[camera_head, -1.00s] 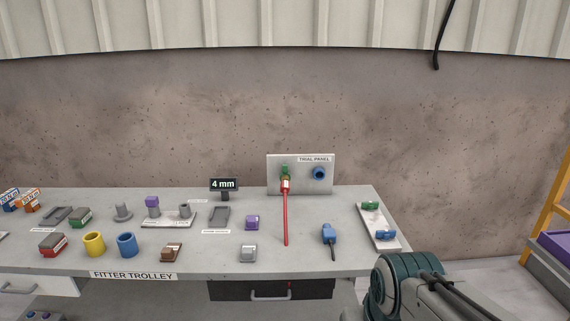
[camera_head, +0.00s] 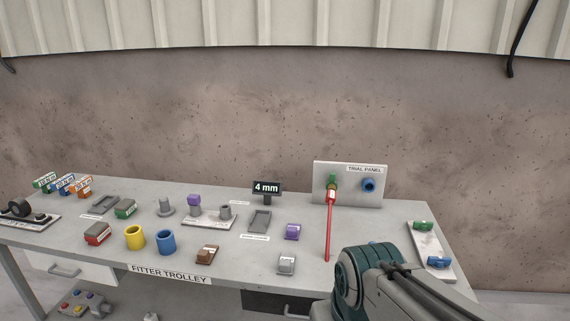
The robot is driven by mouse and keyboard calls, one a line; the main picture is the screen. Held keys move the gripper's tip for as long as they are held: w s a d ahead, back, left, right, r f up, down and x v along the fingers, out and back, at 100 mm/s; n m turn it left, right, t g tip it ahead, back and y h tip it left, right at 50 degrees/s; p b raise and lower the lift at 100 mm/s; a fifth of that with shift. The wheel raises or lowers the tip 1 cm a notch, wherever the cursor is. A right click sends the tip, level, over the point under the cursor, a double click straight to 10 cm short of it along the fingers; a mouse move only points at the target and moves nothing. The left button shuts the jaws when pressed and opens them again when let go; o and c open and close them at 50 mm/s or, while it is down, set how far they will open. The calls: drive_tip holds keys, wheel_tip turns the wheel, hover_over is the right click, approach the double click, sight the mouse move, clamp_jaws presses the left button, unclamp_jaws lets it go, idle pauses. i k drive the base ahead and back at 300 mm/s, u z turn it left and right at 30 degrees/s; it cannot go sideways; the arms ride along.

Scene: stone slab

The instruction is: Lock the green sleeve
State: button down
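The trial panel (camera_head: 349,168) stands upright at the back right of the trolley top. On its left side is a small green fitting (camera_head: 333,179), probably the green sleeve. A red hose (camera_head: 329,232) with a pale tag (camera_head: 331,194) meets it and runs down over the trolley top. Whether the sleeve is locked is too small to tell. A blue port (camera_head: 369,185) sits to its right on the panel. My arm rises at the lower right, in front of the trolley. My gripper is outside the picture.
A pale tray (camera_head: 444,248) at the right holds a green piece (camera_head: 423,225) and a blue piece (camera_head: 438,261). A "4 mm" sign (camera_head: 266,187) stands left of the panel. Yellow (camera_head: 134,237) and blue (camera_head: 165,242) cups and several small blocks crowd the left.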

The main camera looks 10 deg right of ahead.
sight(332, 176)
drive_tip(key=u, duration=0.05)
drive_tip(key=i, duration=1.15)
drive_tip(key=z, duration=0.65)
